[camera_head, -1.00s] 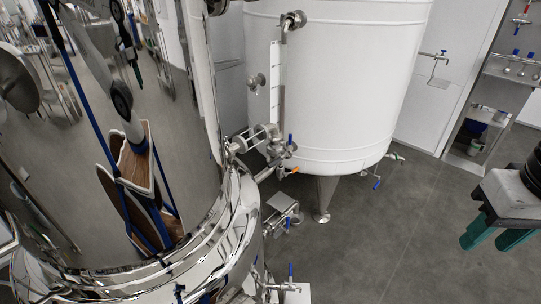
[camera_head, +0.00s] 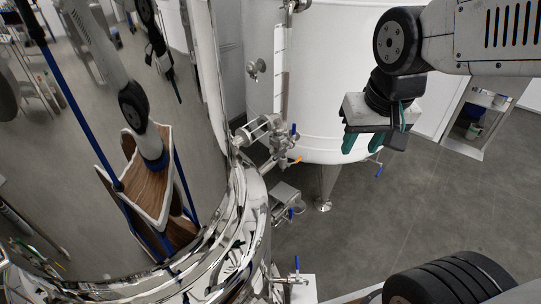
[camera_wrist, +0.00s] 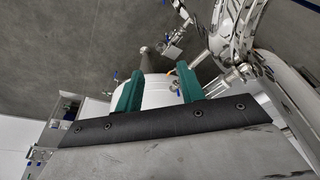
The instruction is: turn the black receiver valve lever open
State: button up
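I cannot make out a black valve lever in either view; the levers I can tell apart are blue or orange. A cluster of steel valve fittings (camera_head: 262,132) stands between the polished tank and the white tank, with a blue lever (camera_head: 293,130) and an orange lever (camera_head: 291,160). My gripper (camera_head: 374,145) is in front of the white tank, right of these fittings, with its green fingers pointing down. In the wrist view my gripper (camera_wrist: 158,84) has its two fingers apart, with nothing held between them.
The mirror-polished steel tank (camera_head: 70,190) fills the left. The white tank (camera_head: 315,90) stands behind, on a leg (camera_head: 327,185). Blue-handled valves sit low on the white tank (camera_head: 379,170) and near the bottom edge (camera_head: 296,264). Grey floor (camera_head: 420,215) is open at the right.

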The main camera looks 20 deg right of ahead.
aim_at(278, 156)
jog(key=w+f+m+t, duration=0.2)
jog(key=w+f, duration=0.3)
jog(key=w, duration=0.4)
jog(key=w+f+m+t, duration=0.2)
jog(key=w+f, duration=0.3)
jog(key=w, duration=0.5)
jog(key=w+f+m+t, duration=0.2)
jog(key=w+f, duration=0.3)
jog(key=w, duration=0.4)
jog(key=w+a+f+m+t+y, duration=0.1)
jog(key=w+f+m+t+y, duration=0.15)
jog(key=f, duration=0.75)
jog(key=w+a+f+m+t+y, duration=0.15)
jog(key=f+m+t, duration=0.25)
jog(key=f, duration=0.5)
jog(key=x, duration=0.7)
jog(key=shift+w+f, duration=0.1)
jog(key=shift+w, duration=0.1)
jog(key=shift+c, duration=0.3)
grip_shut()
